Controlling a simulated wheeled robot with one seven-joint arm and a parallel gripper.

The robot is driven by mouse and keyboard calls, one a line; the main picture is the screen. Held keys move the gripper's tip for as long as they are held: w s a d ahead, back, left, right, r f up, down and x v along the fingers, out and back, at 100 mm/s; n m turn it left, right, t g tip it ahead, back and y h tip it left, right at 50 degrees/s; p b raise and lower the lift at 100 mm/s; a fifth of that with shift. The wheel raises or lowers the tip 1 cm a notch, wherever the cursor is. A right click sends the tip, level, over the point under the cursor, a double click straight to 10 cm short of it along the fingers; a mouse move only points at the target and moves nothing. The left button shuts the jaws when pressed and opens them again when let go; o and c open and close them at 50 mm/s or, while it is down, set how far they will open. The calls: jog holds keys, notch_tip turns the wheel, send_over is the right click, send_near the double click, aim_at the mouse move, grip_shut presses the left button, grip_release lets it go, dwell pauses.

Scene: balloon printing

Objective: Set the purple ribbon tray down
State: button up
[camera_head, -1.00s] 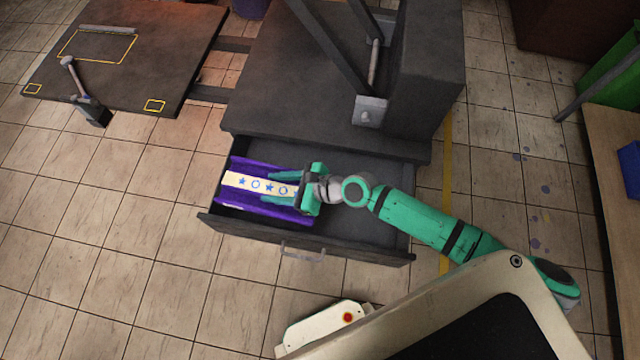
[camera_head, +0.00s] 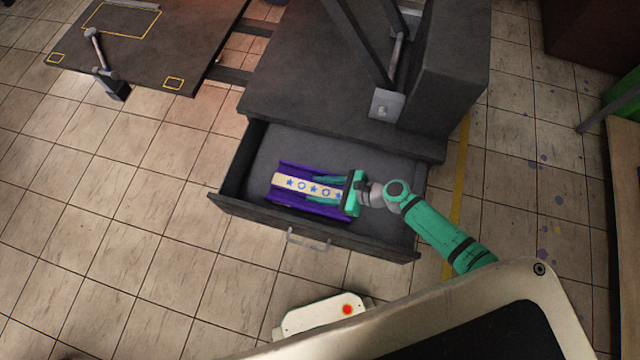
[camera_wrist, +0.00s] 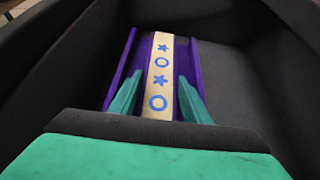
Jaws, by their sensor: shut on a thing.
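The purple ribbon tray (camera_head: 272,200) is inside the open grey drawer (camera_head: 262,222), near its front wall. A cream ribbon strip (camera_head: 308,187) with blue stars and rings lies along the tray. My gripper (camera_head: 330,191) reaches in from the right and is shut on the tray's right end. In the wrist view the tray (camera_wrist: 112,92) runs away from me between my green fingers (camera_wrist: 160,97). The tray looks level and low in the drawer. I cannot tell whether its underside touches the drawer floor.
The drawer belongs to a dark grey machine (camera_head: 300,95) with a metal frame. Its handle (camera_head: 308,241) faces the front. The drawer floor is free behind the tray. A dark board (camera_head: 185,40) with yellow marks stands at upper left.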

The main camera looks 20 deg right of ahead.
aim_at(319, 194)
jog(key=shift+f, duration=2)
jog(key=o, duration=1.3)
jog(key=v, duration=1.2)
